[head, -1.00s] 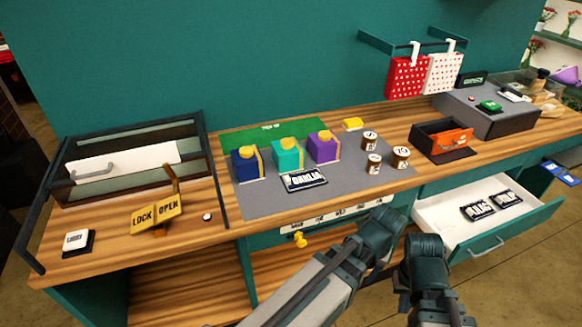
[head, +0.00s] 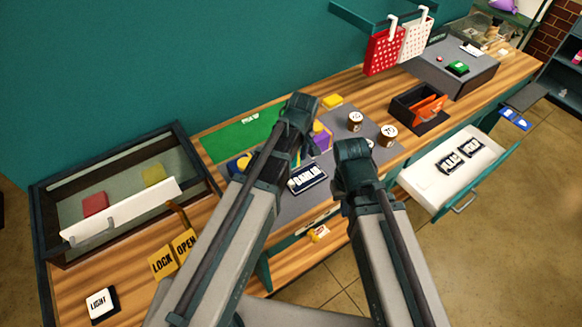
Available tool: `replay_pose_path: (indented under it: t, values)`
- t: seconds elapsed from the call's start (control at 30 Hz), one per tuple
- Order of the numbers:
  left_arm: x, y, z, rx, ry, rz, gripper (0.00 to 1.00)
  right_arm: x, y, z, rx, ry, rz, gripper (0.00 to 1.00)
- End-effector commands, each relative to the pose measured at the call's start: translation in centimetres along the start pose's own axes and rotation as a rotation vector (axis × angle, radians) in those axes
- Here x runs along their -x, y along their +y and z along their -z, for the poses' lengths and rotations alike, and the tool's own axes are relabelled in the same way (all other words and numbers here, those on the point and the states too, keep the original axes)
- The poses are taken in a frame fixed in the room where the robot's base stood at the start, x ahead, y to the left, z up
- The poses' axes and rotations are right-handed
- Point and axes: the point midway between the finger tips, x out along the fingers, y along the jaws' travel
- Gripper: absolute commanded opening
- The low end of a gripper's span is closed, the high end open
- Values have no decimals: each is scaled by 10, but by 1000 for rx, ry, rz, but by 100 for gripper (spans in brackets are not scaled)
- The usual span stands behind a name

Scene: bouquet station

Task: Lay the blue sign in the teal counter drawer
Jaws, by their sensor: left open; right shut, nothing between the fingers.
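The teal counter drawer (head: 420,184) is pulled open at the right, with a white inside. Two dark lettered plates (head: 460,156) lie in it. A bright blue piece (head: 514,119) shows beyond the drawer at the right; I cannot tell whether it is the blue sign. A dark plate with white lettering (head: 308,178) lies on the grey mat. My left gripper (head: 300,108) is open above the mat and hides part of the blocks there. My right gripper (head: 351,150) is shut and empty, in front of the counter edge, left of the drawer.
A glass-fronted case (head: 120,195) and a yellow LOCK/OPEN piece (head: 173,255) stand at the left. Brown tins (head: 388,135), a dark box with an orange piece (head: 420,108) and hanging dotted bags (head: 384,52) are at the right. Floor is free below the drawer.

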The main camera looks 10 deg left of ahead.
Motion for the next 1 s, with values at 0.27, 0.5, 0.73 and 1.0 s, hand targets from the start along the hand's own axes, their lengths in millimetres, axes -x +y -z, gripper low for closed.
replay_pose_path:
  t: [0.27, 0.5, 0.73, 1.0]
  values:
    - [-7, 0, 0, 4, 0, 0, 57, -7, 0, 0, 0, 0, 0, 0]
    - [-36, 0, 0, 3, 0, 0, 57, -35, -3, 2, 6, 0, -1, 0]
    - [-69, 0, 0, 2, 0, 0, 57, -68, -6, 4, 14, 0, -3, 0]
    - [-88, -1, 0, 2, 0, 0, 57, -87, -8, 5, 13, 0, -3, 0]
